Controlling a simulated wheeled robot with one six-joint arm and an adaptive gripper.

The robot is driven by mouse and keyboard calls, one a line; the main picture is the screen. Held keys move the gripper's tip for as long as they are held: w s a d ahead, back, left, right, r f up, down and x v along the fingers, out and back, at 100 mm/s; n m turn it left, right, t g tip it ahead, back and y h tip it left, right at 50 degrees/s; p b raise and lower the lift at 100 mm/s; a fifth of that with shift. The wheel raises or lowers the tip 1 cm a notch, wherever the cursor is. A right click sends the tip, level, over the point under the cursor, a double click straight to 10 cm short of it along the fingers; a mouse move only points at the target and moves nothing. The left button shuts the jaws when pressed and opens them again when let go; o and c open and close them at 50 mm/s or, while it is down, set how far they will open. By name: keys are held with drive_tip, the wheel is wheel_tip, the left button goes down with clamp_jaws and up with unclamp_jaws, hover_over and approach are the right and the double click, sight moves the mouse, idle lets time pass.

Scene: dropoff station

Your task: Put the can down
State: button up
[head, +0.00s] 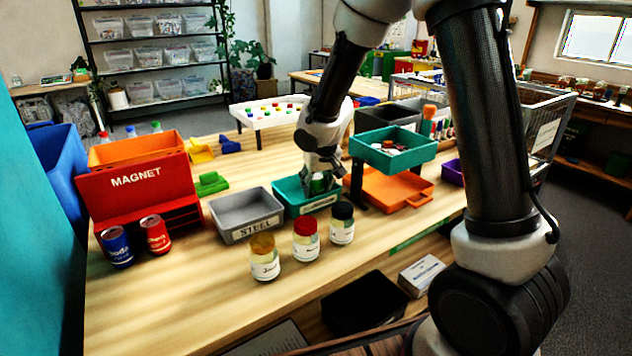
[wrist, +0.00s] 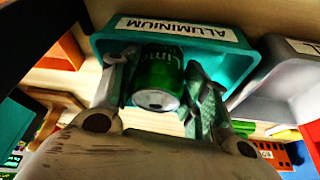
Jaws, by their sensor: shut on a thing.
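My gripper (head: 321,172) is shut on a green can (head: 318,184), with a finger on each side of it. The can also shows in the wrist view (wrist: 160,78), with "Lime" lettering partly visible. The can is over or inside the teal bin (head: 293,208), whose label in the wrist view (wrist: 178,28) reads ALUMINIUM. I cannot tell whether the can touches the bin's floor. My fingers hide part of the can and the bin.
The grey STEEL bin (head: 246,222) stands to the left. Three lidded jars (head: 306,240) stand in front. A blue can (head: 117,247) and a red can (head: 155,234) stand by the red MAGNET box (head: 135,187). A raised teal tray (head: 392,160) is close on the right.

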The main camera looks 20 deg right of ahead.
drive_tip(key=shift+f, duration=0.2)
drive_tip(key=o, duration=0.7)
drive_tip(key=shift+r, duration=0.1)
drive_tip(key=shift+r, duration=0.25)
drive_tip(key=v, duration=1.2)
drive_tip(key=shift+r, duration=0.25)
drive_tip(key=s+d+r, duration=0.6)
drive_tip(key=s+d, duration=0.4)
drive_tip(key=s, duration=0.1)
drive_tip(key=s+d, duration=0.2)
drive_tip(key=s, duration=0.5)
drive_tip(key=s+d+m, duration=0.1)
drive_tip(key=s+d, duration=0.2)
drive_tip(key=s, duration=0.5)
drive_tip(key=shift+s+r, duration=0.2)
drive_tip(key=shift+s, duration=0.1)
